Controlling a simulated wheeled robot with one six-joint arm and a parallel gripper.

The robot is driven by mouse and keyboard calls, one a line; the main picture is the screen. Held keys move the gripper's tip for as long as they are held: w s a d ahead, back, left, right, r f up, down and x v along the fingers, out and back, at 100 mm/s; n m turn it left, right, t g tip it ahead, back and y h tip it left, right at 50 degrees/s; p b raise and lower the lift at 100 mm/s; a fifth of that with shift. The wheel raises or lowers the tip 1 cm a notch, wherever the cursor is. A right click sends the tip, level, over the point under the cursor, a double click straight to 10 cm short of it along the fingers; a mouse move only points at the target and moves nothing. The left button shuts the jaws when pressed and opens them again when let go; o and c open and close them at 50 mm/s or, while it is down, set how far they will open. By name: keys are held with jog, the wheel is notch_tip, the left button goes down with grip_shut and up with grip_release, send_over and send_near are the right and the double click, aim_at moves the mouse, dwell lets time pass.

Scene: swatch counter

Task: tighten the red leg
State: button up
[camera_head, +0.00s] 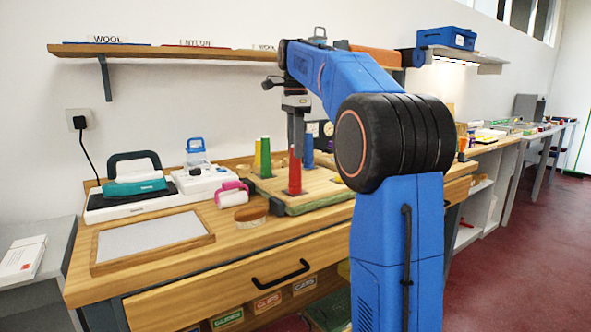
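The red leg (295,175) stands upright on a light wooden board (325,187) on the counter. A green leg (265,157), a yellow leg (257,160) and a blue leg (309,152) also stand on the board, behind the red one. My gripper (296,150) points straight down, with its grey fingers at the top of the red leg. From this one view I cannot tell whether the fingers touch the leg or how far apart they are. My blue arm hides the board's right end.
A pink-handled roller (232,194) and a round wooden piece (250,215) lie left of the board. A framed white panel (150,240) fills the front left. A teal-handled device (135,186) stands behind it. A shelf (180,51) runs along the wall above.

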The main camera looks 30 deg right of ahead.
jog(key=n, duration=0.6)
jog(key=shift+n, duration=0.3)
jog(key=n, duration=0.6)
jog(key=shift+n, duration=1.1)
jog(key=n, duration=1.1)
jog(key=shift+n, duration=0.3)
